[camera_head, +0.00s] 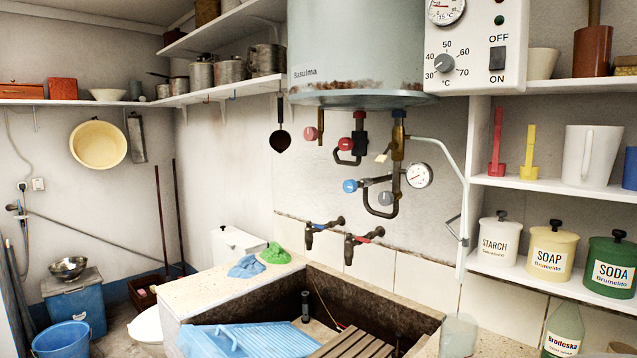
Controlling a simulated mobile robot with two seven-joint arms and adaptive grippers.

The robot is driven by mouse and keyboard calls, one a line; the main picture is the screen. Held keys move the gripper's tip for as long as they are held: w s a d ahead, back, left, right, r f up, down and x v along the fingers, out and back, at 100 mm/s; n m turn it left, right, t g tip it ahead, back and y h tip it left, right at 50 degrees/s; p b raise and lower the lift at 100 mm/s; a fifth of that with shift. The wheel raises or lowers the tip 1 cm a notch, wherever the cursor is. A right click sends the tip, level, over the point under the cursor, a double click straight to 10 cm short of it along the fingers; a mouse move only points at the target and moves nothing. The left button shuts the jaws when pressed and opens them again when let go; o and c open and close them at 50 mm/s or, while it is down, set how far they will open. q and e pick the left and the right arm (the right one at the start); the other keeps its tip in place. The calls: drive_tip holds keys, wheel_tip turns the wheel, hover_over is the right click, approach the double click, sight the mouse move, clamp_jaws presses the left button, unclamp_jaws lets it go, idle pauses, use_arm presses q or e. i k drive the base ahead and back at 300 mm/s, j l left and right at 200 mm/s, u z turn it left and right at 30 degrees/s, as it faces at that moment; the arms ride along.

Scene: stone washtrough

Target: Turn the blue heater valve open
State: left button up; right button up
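The blue heater valve (350,186) is a small round blue knob on the pipework below the heater. It sits at the left end of a short grey fitting, with a pressure gauge (418,175) to its right. I cannot tell the blue valve's turn position. Neither of my grippers is in view.
Two wall taps, one blue-marked (325,226) and one red-marked (366,238), stick out below the valve. The stone trough (400,303) lies beneath, with a blue washboard (240,340) in it. A pale pipe (465,210) runs down at right beside shelves (560,187).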

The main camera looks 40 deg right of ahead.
sight(350, 186)
drive_tip(key=i+u, duration=0.3)
drive_tip(key=i, duration=0.4)
drive_tip(key=i+l+u, duration=0.25)
drive_tip(key=i, duration=0.45)
drive_tip(key=i+j, duration=0.1)
drive_tip(key=i, duration=0.3)
drive_tip(key=i+j+z, duration=0.1)
drive_tip(key=i, duration=0.3)
drive_tip(key=i+j, duration=0.15)
drive_tip(key=i, duration=0.25)
drive_tip(key=z, duration=3.25)
